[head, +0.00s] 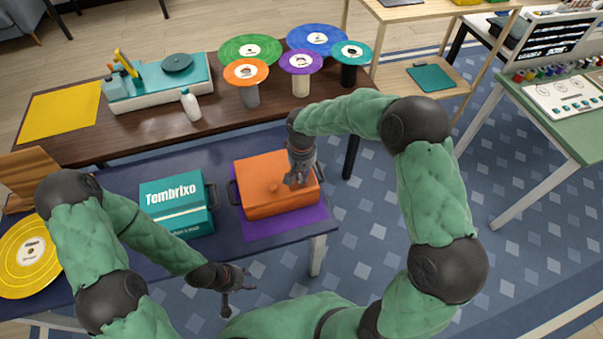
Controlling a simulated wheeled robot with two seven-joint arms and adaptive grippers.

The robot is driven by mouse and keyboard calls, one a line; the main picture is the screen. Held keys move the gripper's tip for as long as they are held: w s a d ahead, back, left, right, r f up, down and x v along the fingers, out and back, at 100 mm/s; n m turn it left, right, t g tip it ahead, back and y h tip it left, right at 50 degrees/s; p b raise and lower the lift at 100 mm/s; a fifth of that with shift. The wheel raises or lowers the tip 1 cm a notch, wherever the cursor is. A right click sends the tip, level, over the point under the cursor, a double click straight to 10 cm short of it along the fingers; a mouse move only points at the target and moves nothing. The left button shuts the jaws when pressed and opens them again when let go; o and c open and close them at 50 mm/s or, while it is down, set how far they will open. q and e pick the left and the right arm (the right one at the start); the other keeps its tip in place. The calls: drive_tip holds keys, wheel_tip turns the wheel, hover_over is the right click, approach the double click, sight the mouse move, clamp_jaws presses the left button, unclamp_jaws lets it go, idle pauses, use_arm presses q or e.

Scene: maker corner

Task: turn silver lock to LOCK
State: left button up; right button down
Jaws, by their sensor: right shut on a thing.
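An orange box (264,163) with a round orange knob (273,188) on it and dark side handles stands on a purple mat (262,229). My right gripper (293,183) points down at the right part of the box, beside the knob. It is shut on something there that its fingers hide. I cannot make out a silver lock or any LOCK marking; the gripper covers that part of the box. My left gripper (236,297) is open and empty, in front of the blue table's near edge, apart from the box.
A teal Tembrixo box (172,190) stands left of the orange box on the blue table (125,178). A yellow disc (24,262) lies at the far left. The brown table (160,139) behind holds a teal turntable (165,92), a white bottle (190,104) and several coloured discs on stands.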

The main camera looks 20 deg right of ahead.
drive_tip(key=m, duration=0.4)
drive_tip(key=shift+s+b, duration=0.1)
drive_tip(key=shift+b, duration=0.3)
drive_tip(key=m, duration=0.4)
drive_tip(key=shift+s+b, duration=0.1)
drive_tip(key=shift+b, duration=0.25)
drive_tip(key=m+b, duration=0.1)
drive_tip(key=m, duration=0.3)
drive_tip(key=shift+s+m, duration=0.1)
drive_tip(key=shift+m, duration=0.2)
drive_tip(key=shift+s+m, duration=0.1)
drive_tip(key=shift+m, duration=1.7)
drive_tip(key=shift+b, duration=0.3)
drive_tip(key=c, duration=1.2)
unclamp_jaws()
